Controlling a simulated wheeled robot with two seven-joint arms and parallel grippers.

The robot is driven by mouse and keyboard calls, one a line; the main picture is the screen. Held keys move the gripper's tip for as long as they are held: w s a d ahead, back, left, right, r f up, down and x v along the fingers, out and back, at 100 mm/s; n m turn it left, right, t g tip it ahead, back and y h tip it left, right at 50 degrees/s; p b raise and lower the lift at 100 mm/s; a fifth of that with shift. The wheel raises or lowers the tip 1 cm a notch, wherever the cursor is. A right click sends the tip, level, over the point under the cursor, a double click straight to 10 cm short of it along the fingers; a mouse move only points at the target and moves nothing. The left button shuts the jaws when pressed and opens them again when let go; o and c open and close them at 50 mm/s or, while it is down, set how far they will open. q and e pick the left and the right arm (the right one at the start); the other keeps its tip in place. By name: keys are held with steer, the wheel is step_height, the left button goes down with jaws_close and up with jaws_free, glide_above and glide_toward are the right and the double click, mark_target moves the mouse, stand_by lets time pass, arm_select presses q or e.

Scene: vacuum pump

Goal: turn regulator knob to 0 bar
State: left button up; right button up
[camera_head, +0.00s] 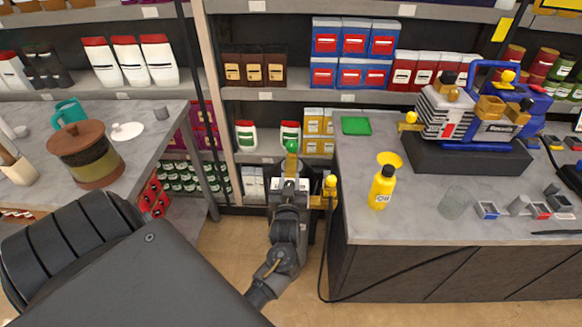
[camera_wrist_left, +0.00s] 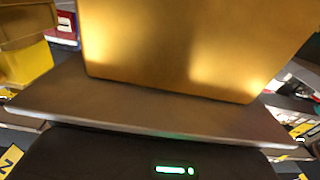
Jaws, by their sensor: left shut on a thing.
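My left gripper (camera_head: 291,183) is shut at the left end of the worktop, over the gap between the tables. A brass fitting (camera_head: 321,201) with yellow ends is at its right side, and a black hose hangs from it. A green knob (camera_head: 291,147) shows just above the gripper. In the left wrist view a large brass block (camera_wrist_left: 190,45) fills the top, close against the grey finger (camera_wrist_left: 150,105). I cannot tell which part is the regulator knob, and no scale can be read. The vacuum pump (camera_head: 445,112) stands on the worktop at the right. My right gripper is not in view.
The right worktop (camera_head: 420,215) holds a yellow bottle (camera_head: 382,187), a glass (camera_head: 454,204), a green pad (camera_head: 355,125) and small grey parts. The left table (camera_head: 120,170) holds a brown-lidded jar (camera_head: 88,155). Stocked shelves stand behind. A black hose (camera_head: 322,270) loops down before the cabinet.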

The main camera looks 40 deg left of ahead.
arm_select(q)
steer(key=shift+n+g+y, duration=0.5)
steer(key=shift+y, duration=0.1)
steer(key=shift+r, duration=0.1)
steer(key=o, duration=1)
steer(key=shift+a, duration=0.1)
